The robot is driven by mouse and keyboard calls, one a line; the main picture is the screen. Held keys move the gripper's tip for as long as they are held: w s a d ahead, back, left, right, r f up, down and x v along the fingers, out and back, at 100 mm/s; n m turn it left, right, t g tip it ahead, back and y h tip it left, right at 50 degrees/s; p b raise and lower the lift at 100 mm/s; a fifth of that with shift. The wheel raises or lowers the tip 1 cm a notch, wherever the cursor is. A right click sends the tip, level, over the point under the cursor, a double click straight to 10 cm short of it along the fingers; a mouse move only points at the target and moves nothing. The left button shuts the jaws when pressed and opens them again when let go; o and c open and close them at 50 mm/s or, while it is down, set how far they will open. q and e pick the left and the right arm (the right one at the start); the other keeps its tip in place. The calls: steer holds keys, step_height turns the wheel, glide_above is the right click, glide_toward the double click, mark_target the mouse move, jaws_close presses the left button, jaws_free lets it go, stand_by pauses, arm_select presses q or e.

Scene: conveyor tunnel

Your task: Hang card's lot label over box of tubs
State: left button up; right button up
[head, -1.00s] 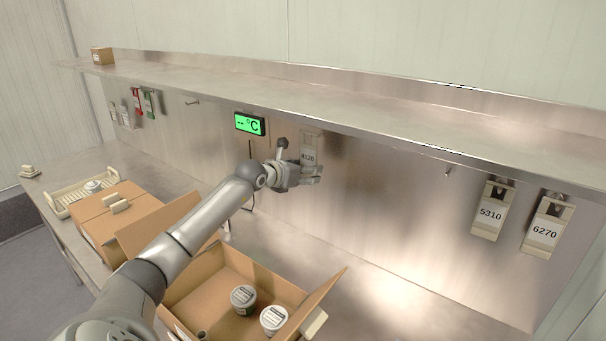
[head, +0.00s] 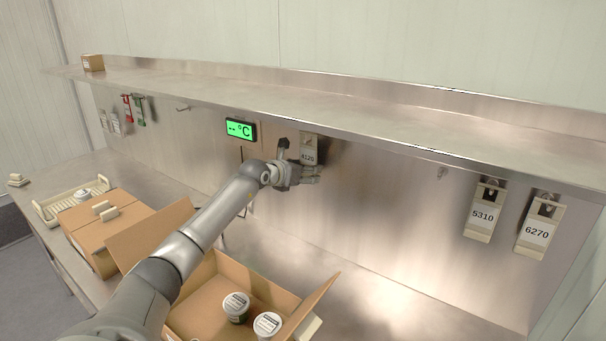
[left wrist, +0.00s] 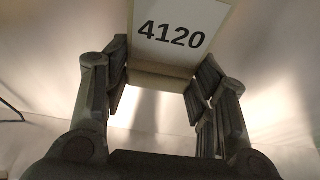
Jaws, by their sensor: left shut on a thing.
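My left gripper (head: 308,174) is shut on the lower part of a pale label (head: 309,149) in front of the steel back wall, under the shelf. In the left wrist view the label reads 4120 (left wrist: 172,36), with a finger at each side. Whether it still touches a hook is hidden. The open cardboard box (head: 203,312) stands below on the counter, with a grey-lidded tub (head: 236,306) and a white-lidded tub (head: 267,324) in it. My left forearm covers part of the box. I cannot make out which card is meant. My right gripper is out of view.
Labels 5310 (head: 482,217) and 6270 (head: 536,234) hang at the right, with a bare hook (head: 442,172) left of them. A green-lit display (head: 241,129) is on the wall. A closed carton (head: 105,226) and a tray (head: 58,206) stand at the left. The shelf (head: 330,112) overhangs the wall.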

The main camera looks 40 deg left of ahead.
arm_select(q)
steer(key=shift+f+b, duration=0.65)
steer(key=shift+f, duration=0.2)
stand_by(0.5)
steer(key=o, duration=1.5)
steer(key=shift+s, duration=0.1)
steer(key=shift+v, duration=5.9)
